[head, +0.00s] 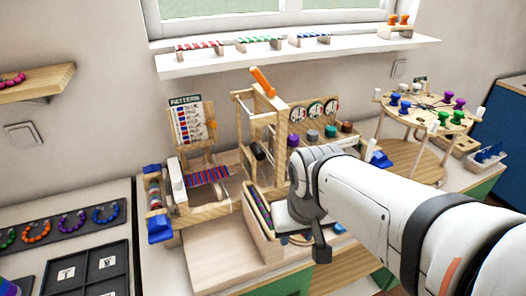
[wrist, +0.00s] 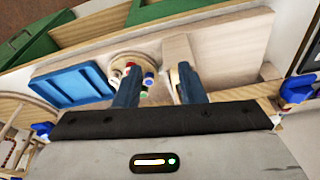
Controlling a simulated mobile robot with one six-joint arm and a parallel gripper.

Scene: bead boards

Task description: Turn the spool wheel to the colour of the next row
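The spool wheel (wrist: 155,97) is a round wooden disc in the wrist view, partly hidden by my gripper. Small red, green, white and blue spools (wrist: 149,79) stand on it. My gripper (wrist: 157,68) is open, with its two dark blue fingers apart over the wheel. The left finger overlaps the spools in the picture; I cannot tell if it touches them.
The loom's red and blue weave (head: 208,176) lies before the card. A wooden frame with an orange handle (head: 262,81) stands mid-bench. A round peg table (head: 432,108) is at right. A blue tray (wrist: 75,84) lies left of the wheel in the wrist view.

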